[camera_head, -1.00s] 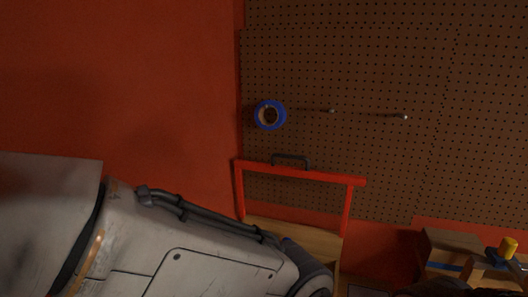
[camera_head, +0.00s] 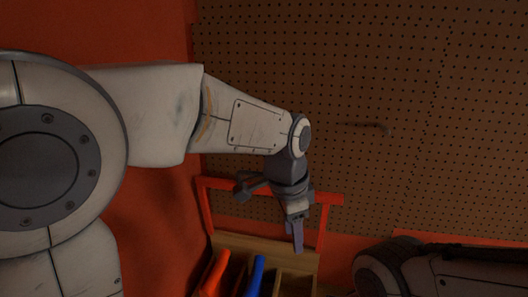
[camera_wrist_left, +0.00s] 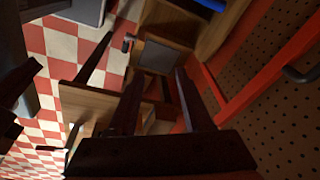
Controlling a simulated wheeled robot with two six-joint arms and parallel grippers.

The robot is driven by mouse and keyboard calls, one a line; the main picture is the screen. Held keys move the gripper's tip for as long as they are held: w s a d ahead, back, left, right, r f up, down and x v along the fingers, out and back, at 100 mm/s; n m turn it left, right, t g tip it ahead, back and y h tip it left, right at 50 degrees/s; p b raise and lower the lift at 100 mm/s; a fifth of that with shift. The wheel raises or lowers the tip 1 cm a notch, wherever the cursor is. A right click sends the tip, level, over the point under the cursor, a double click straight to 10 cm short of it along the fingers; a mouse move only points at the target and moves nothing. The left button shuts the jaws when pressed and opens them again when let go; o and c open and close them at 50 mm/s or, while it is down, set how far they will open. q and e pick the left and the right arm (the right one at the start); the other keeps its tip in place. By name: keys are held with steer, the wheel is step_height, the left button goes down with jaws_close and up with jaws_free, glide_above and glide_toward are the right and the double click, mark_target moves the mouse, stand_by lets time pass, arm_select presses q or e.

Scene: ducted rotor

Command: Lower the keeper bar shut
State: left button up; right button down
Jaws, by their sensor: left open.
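The keeper bar (camera_head: 330,199) is a red crossbar on two red side arms. It stands raised above the back of a wooden box (camera_head: 262,247), in front of the pegboard. In the left wrist view the red bar (camera_wrist_left: 273,67) runs diagonally at the right, with its dark handle (camera_wrist_left: 300,74) partly cut off by the edge. My left gripper (camera_head: 297,235) points down in front of the bar and hides its middle and handle in the head view. In the left wrist view its jaws (camera_wrist_left: 160,72) are apart and empty. My right gripper is not in view.
A red handle (camera_head: 215,272) and a blue handle (camera_head: 255,275) stick up from the box compartments. The brown pegboard (camera_head: 420,100) is behind, with a peg (camera_head: 375,127) on it. My right forearm (camera_head: 440,270) is at the lower right. A checkered floor (camera_wrist_left: 70,45) shows below.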

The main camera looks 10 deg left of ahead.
arm_select(q)
steer(key=w+a+r+m+t+y+p, duration=0.1)
steer(key=w+a+r+m+p, duration=0.15)
steer(key=w+a+r, duration=0.55)
steer(key=w+a+r+m+t+p, duration=0.1)
steer(key=w+a+r+m+p, duration=0.15)
steer(key=w+a, duration=0.55)
steer(key=w+d+f+p, duration=0.1)
steer(key=w+d+f, duration=0.1)
steer(key=w+f, duration=0.3)
step_height(320, 180, down, 4)
steer(key=shift+d+f+m+p, duration=0.1)
steer(key=shift+d+m+p, duration=0.2)
steer(key=shift+p, duration=0.1)
arm_select(e)
step_height(320, 180, up, 9)
steer(key=shift+f, duration=0.2)
steer(key=shift+a, duration=0.1)
arm_select(q)
jaws_close()
